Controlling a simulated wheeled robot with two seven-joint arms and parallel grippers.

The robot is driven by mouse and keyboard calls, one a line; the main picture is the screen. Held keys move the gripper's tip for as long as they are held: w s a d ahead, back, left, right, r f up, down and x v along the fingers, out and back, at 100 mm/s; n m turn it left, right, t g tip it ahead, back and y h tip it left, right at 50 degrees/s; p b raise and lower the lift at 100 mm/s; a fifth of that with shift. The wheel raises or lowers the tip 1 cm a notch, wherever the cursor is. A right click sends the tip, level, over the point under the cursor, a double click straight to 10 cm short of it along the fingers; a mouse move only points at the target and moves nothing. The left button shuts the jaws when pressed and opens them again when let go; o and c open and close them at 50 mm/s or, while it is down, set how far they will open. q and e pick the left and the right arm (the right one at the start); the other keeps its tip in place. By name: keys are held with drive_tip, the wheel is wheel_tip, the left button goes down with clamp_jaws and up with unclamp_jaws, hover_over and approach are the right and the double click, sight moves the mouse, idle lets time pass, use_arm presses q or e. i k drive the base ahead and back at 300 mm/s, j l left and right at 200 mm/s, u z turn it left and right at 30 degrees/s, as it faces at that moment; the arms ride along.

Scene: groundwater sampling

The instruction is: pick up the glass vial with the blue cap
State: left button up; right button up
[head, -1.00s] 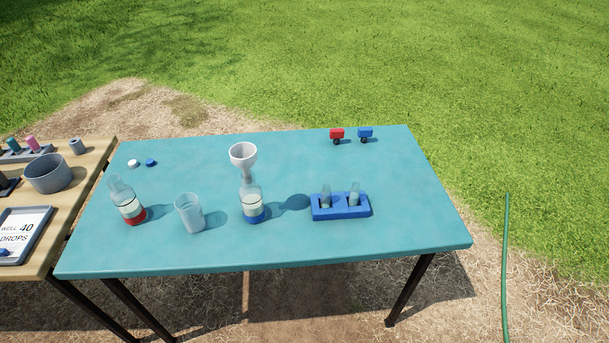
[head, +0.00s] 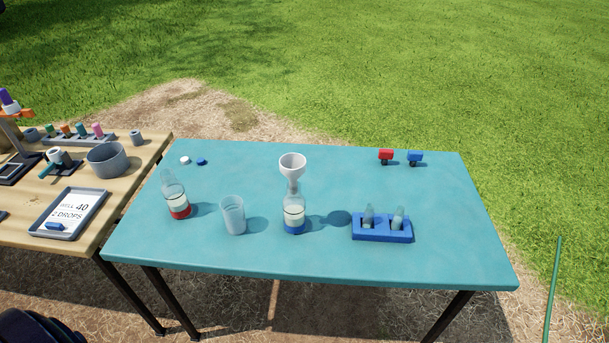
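A grey rack (head: 76,139) on the wooden table at the left holds several small pieces with coloured tops: green, orange, teal-blue (head: 81,131) and pink. They are too small to tell whether they are glass vials. On the teal table, a blue rack (head: 382,236) holds two clear glass vials (head: 368,217) (head: 398,219), with no blue cap visible on either. A loose blue cap (head: 201,161) lies at the back left, beside a white cap (head: 185,160). Neither of my grippers is in view; a dark part, probably mine, shows at the bottom left corner.
The teal table (head: 440,190) also carries a red-banded bottle (head: 177,203), a clear cup (head: 233,216), a blue-banded bottle (head: 294,214) with a white funnel (head: 292,165), and red (head: 385,156) and blue (head: 414,157) pieces. A grey bowl (head: 107,160) and tray (head: 70,214) stand on the wooden table.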

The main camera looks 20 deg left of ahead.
sight(398, 215)
drive_tip(key=u, duration=0.6)
drive_tip(key=i+l+u, duration=0.1)
drive_tip(key=l+u, duration=0.7)
drive_tip(key=l, duration=0.25)
drive_tip(key=l+u, duration=0.35)
drive_tip(key=l, duration=0.15)
drive_tip(key=k, duration=0.05)
